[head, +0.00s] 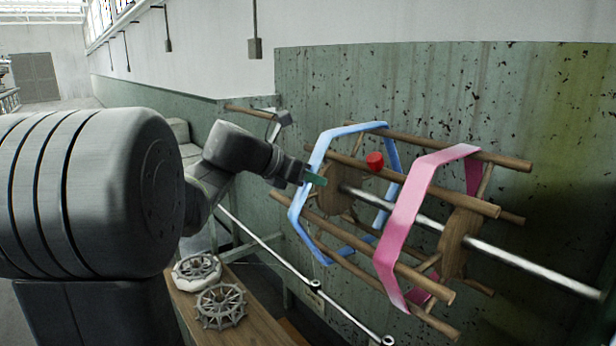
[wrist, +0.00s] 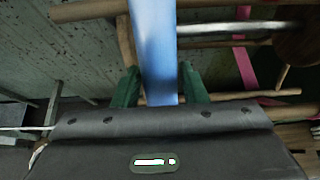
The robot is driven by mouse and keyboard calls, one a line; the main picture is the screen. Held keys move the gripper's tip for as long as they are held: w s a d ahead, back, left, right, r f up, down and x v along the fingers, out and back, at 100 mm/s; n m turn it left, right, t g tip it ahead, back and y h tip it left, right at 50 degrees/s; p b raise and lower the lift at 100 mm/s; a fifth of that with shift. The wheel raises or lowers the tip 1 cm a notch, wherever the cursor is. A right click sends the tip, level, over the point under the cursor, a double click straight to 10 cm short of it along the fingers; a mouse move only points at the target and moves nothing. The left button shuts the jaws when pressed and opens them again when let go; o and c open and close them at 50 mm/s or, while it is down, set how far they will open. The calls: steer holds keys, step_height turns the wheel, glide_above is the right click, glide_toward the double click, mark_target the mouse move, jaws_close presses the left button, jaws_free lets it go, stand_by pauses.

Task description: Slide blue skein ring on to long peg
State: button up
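The blue skein ring (head: 297,203) is a six-sided band around the left end of a wooden reel of long pegs. One long peg (head: 420,190) runs along the reel's near side. My gripper (head: 316,179) is at the ring's near left edge. In the wrist view, the blue band (wrist: 157,50) passes between the two green fingers of my gripper (wrist: 160,85). The fingers stand apart, with a narrow gap beside the band. Whether the ring rests on every peg is hard to tell.
A pink ring (head: 412,208) sits around the reel's right part. A red ball (head: 375,161) shows near the upper pegs. A metal shaft (head: 530,267) runs through the reel. A wooden bench (head: 262,330) with spoked wheels (head: 220,306) stands below. A green wall (head: 330,85) is close behind.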

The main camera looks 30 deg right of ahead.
steer(key=c, duration=0.7)
steer(key=shift+a+r+p, duration=0.1)
steer(key=shift+r+p, duration=0.4)
steer(key=shift+p, duration=0.15)
steer(key=shift+w+a+p, duration=0.1)
steer(key=shift+w+p, duration=0.8)
steer(key=shift+w, duration=1)
steer(key=shift+w+a+p, duration=0.15)
steer(key=shift+w+p, duration=0.9)
steer(key=shift+w, duration=0.7)
